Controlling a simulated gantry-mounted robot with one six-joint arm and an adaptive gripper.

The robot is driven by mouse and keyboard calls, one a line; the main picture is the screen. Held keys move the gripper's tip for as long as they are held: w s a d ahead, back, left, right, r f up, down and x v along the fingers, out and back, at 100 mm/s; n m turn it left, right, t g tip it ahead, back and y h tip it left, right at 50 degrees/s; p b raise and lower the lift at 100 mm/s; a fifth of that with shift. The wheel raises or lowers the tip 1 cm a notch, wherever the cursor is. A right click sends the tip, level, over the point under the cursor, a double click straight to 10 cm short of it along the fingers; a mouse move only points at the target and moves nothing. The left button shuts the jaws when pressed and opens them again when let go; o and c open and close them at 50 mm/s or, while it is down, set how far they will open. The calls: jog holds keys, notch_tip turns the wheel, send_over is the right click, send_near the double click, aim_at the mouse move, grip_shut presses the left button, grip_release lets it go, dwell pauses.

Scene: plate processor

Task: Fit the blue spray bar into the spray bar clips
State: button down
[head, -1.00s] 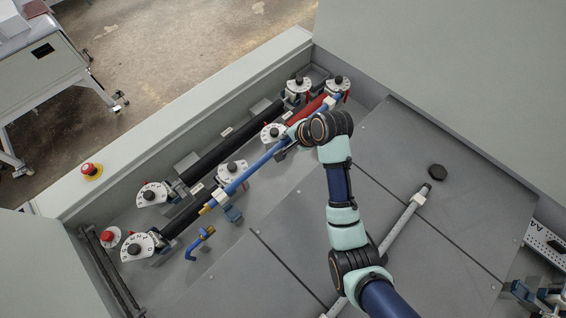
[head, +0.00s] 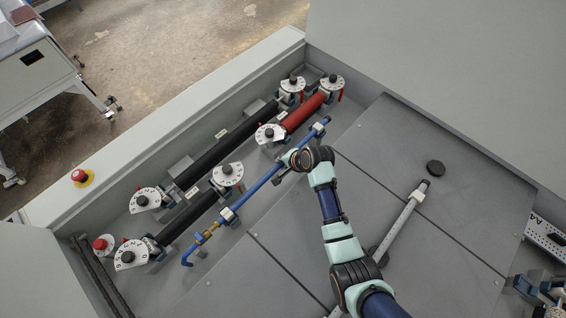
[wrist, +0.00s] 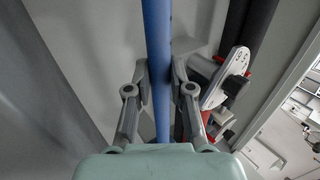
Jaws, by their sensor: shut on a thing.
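The blue spray bar (head: 262,182) runs diagonally across the machine in the head view, beside the rollers. White blocks sit on it near its lower-left part (head: 228,213) and its upper-right end (head: 317,128). My gripper (head: 286,168) is shut on the bar around its middle. In the wrist view the bar (wrist: 157,45) passes between the two fingertips (wrist: 159,82). A blue clip bracket (head: 237,221) lies under the lower-left white block. I cannot tell whether the bar is seated there. The upper-right clip is not clearly visible.
A blue hooked pipe (head: 187,258) with a brass fitting (head: 203,238) lies in line with the bar's lower-left end. A red roller (head: 303,113), black rollers (head: 190,218) and white dials (head: 228,174) stand to the left.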

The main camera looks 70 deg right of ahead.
jog(key=shift+f, duration=0.2)
jog(key=c, duration=1)
grip_release()
jog(key=shift+f, duration=0.1)
jog(key=shift+r, duration=0.45)
jog(key=p+v, duration=0.2)
jog(key=v, duration=1)
jog(key=shift+d, duration=0.1)
